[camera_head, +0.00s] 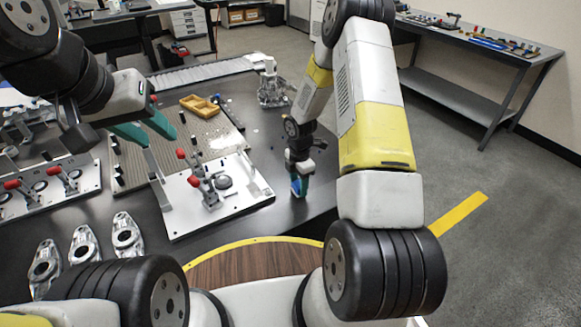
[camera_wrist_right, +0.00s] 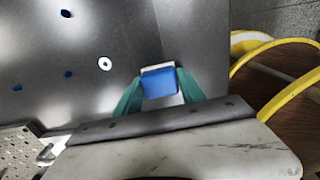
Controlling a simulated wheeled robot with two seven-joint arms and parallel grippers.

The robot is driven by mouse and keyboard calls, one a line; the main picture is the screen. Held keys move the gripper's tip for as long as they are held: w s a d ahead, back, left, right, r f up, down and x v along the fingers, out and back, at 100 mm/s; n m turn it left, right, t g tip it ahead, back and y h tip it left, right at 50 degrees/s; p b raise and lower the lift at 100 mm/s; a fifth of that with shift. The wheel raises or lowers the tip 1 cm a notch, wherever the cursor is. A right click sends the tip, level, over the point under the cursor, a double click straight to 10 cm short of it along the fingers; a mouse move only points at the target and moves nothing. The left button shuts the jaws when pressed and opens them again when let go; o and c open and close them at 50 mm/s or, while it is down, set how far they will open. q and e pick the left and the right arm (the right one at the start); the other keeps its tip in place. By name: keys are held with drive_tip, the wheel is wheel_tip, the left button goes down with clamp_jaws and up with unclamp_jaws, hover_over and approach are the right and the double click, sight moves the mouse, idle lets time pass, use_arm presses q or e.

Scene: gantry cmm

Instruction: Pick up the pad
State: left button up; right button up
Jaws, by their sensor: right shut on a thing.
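The pad (camera_wrist_right: 159,82) is a small blue block with a pale white part along its far edge. In the right wrist view it sits between the two green fingers of my right gripper (camera_wrist_right: 158,93), which is shut on it. In the head view my right gripper (camera_head: 299,184) points down over the dark table's right part, with a bit of blue showing between its fingers. I cannot tell whether the pad touches the table.
A white fixture plate (camera_head: 245,197) with red-tipped clamps stands left of my right gripper. A perforated plate (camera_head: 205,137) with a yellow tray (camera_head: 200,106) lies behind it. Several metal parts (camera_head: 84,245) lie front left. Small blue pieces (camera_wrist_right: 68,74) and a white ring (camera_wrist_right: 105,63) lie nearby.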

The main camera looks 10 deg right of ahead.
drive_tip(key=shift+r, duration=0.45)
wheel_tip(320, 180, up, 2)
drive_tip(key=shift+r, duration=0.2)
drive_tip(key=s+a, duration=0.2)
drive_tip(key=s, duration=0.5)
drive_tip(key=s+a+r, duration=0.1)
drive_tip(key=s+a, duration=0.2)
drive_tip(key=s, duration=0.5)
drive_tip(key=shift+s, duration=0.15)
drive_tip(key=shift+r, duration=0.1)
